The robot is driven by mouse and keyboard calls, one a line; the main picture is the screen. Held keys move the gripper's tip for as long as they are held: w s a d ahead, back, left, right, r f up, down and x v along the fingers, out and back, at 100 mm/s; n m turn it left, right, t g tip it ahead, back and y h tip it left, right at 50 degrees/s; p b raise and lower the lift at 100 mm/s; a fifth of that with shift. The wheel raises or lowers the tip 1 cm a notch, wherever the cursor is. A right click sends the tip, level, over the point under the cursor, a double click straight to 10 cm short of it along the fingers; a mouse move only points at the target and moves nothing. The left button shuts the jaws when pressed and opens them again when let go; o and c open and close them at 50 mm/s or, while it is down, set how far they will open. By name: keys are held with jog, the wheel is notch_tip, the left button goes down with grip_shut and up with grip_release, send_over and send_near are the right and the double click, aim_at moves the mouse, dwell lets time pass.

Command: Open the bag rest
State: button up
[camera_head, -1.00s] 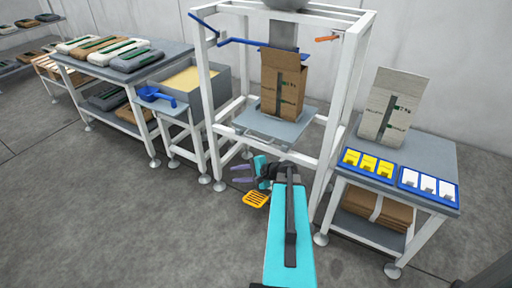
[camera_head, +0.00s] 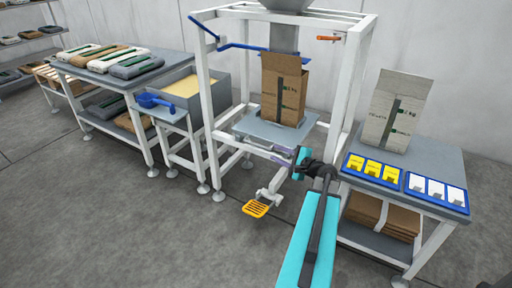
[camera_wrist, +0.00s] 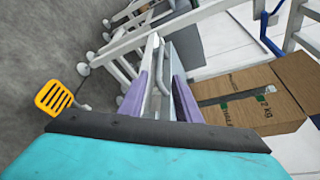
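The bag rest is a grey plate (camera_head: 250,128) inside the white frame, and a brown paper bag (camera_head: 284,88) stands upright on it. The bag also shows in the wrist view (camera_wrist: 255,100), at the right. My gripper (camera_head: 292,157) is just below the front edge of the plate. In the wrist view, its two purple fingers (camera_wrist: 158,98) are spread apart. A thin grey bar, looking like a handle, shows between or just beyond them. I cannot tell whether the fingers touch it.
A yellow foot pedal (camera_head: 256,209) is low in front of the frame. To the right, a table holds a pale bag (camera_head: 392,110) and trays of yellow (camera_head: 371,167) and white cards (camera_head: 436,190). A blue scoop (camera_head: 158,103) lies by a bin at left. Open floor lies in front.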

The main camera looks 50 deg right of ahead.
aim_at(260, 146)
jog(key=shift+w, duration=0.15)
jog(key=b+x, duration=0.1)
jog(key=x, duration=1.2)
jog(key=shift+w+d+f, duration=0.1)
jog(key=shift+w+f, duration=0.05)
jog(key=shift+w, duration=0.05)
jog(key=shift+c, duration=0.3)
